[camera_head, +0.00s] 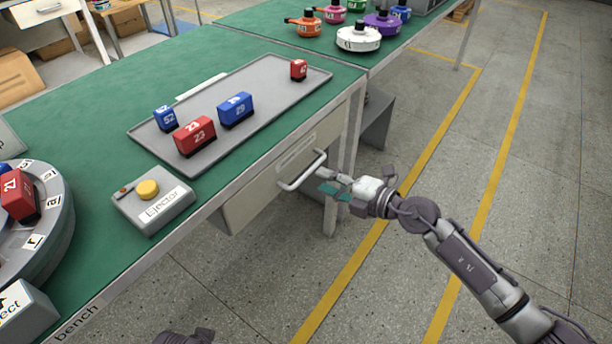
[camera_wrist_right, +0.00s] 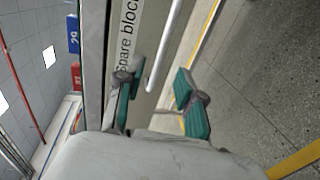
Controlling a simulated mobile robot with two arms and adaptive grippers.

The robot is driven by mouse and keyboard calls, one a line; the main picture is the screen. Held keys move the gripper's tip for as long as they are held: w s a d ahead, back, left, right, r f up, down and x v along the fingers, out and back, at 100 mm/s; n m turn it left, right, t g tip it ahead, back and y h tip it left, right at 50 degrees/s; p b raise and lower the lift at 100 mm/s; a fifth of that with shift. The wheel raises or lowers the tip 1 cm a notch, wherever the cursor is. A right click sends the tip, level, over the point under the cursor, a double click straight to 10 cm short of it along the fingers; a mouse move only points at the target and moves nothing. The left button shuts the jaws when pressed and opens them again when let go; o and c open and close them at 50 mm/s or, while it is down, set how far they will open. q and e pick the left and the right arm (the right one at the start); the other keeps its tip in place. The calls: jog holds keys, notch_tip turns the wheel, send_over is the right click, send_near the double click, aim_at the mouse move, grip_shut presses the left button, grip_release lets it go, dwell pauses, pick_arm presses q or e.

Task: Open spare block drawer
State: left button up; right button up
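The spare block drawer (camera_head: 252,207) is a beige front under the green bench, and it looks shut. Its pale bar handle (camera_head: 302,171) sticks out from the front. I cannot tell whether a finger touches the bar.
A grey tray (camera_head: 270,104) on the bench (camera_head: 95,110) holds red and blue numbered blocks. An ejector box with a yellow button (camera_head: 148,189) and a round dial (camera_head: 52,235) stand nearer left. The floor (camera_head: 510,200) right of the bench is clear.

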aim_at(306, 173)
jog(key=b+x, duration=0.1)
jog(key=x, duration=0.5)
jog(key=shift+w+a, duration=0.1)
jog(key=shift+a, duration=0.05)
pick_arm(q)
jog(key=v, duration=0.5)
jog(key=shift+w+r, duration=0.3)
pick_arm(e)
grip_shut()
